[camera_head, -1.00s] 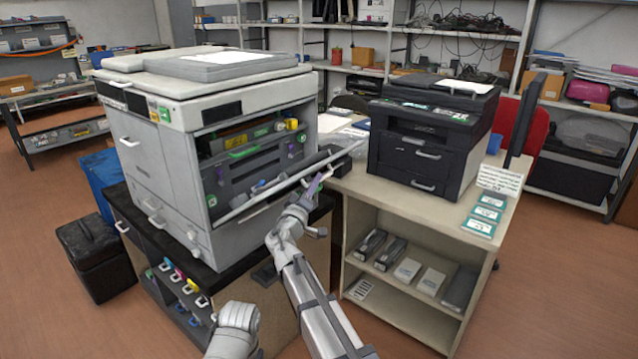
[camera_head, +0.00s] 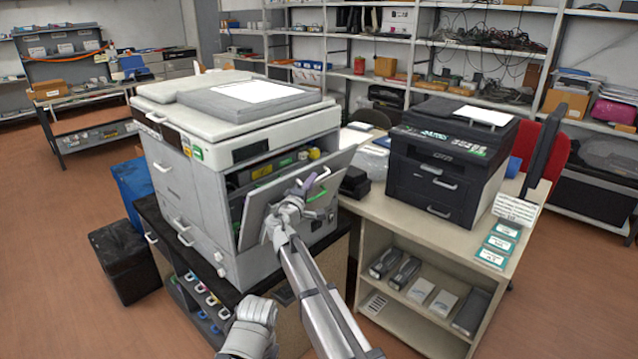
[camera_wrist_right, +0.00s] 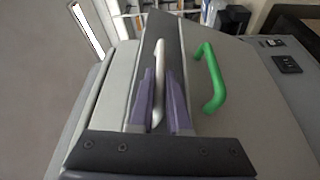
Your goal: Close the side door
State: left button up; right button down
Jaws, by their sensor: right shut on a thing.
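The large white copier (camera_head: 190,185) stands on a dark-topped cabinet. Its side door (camera_head: 257,208) is a grey panel hinged low, tilted up and partly open, with a gap at its top. The dark interior and a yellow part (camera_head: 314,153) show through the gap. My right gripper (camera_head: 308,184) is at the door's outer face. In the right wrist view its purple fingers (camera_wrist_right: 159,100) are shut on the pale door handle (camera_wrist_right: 159,72). A green handle (camera_wrist_right: 212,80) is beside them, apart from the fingers.
A black printer (camera_head: 445,160) stands on the beige table (camera_head: 410,220) to the right, with a small black object (camera_head: 355,183) near the door. A black bin (camera_head: 122,262) and blue bin (camera_head: 133,190) stand left of the cabinet. Shelves line the back.

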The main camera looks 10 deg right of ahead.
jog(key=w+a+r+n+p, duration=0.1)
jog(key=w+a+p, duration=0.1)
jog(key=w, duration=0.1)
jog(key=w+a+r+n+p, duration=0.1)
jog(key=w+a, duration=0.1)
jog(key=shift+r+n+g+y+p, duration=0.3)
jog(key=shift+g+p, duration=0.1)
jog(key=w+a, duration=0.2)
jog(key=shift+w+r+p, duration=0.2)
jog(key=shift+w+p, duration=0.1)
jog(key=shift+w, duration=0.1)
jog(key=c, duration=1)
grip_release()
jog(key=shift+w+a, duration=0.1)
jog(key=shift+a, duration=0.05)
jog(key=shift+o, duration=0.6)
